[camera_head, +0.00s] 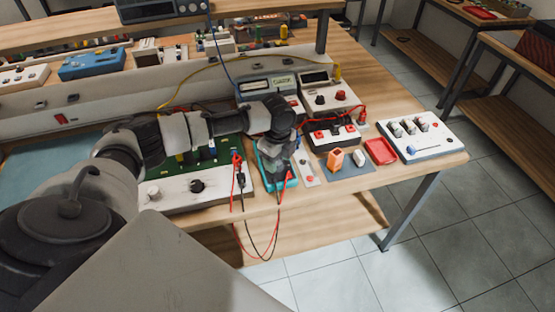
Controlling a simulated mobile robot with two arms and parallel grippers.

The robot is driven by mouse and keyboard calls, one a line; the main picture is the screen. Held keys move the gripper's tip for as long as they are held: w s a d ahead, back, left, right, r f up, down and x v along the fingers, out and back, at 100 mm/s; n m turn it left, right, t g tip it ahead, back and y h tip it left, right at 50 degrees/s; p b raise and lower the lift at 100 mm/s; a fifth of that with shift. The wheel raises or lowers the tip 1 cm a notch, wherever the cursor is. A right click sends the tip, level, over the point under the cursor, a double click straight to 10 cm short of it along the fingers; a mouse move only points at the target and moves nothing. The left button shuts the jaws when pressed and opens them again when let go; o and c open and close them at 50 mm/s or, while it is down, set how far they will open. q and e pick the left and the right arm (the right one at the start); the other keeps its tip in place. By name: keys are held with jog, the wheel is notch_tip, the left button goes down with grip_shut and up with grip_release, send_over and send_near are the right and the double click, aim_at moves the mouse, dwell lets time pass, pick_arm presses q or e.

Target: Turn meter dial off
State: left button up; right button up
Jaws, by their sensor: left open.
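A teal handheld meter (264,176) lies near the front edge of the wooden workbench. My left gripper (284,150) reaches over it from the left and points down at its upper part. The gripper is open, with its fingers close above the meter's face. It covers much of the meter, so the dial is hidden and its setting cannot be told. I cannot tell whether the fingers touch the dial. Red and black leads (262,252) hang in a loop over the bench edge by the meter. My right gripper is not in view.
A control box with knobs (180,192) stands left of the meter. To the right are a small grey strip (306,168), an orange block (334,159), a red tray (381,151) and a white switch box (437,145). Bench instruments (330,95) stand behind. Tiled floor is clear in front.

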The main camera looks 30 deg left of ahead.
pick_arm(q)
jog(key=shift+f, duration=0.5)
jog(key=shift+c, duration=0.2)
jog(key=c, duration=0.9)
jog(key=shift+r+n+p, duration=0.2)
jog(key=shift+n+p, duration=0.4)
jog(key=shift+p, duration=0.35)
jog(key=n+p, duration=0.6)
jog(key=shift+f+n+p, duration=0.15)
jog(key=shift+n+p, duration=0.35)
jog(key=shift+n, duration=0.4)
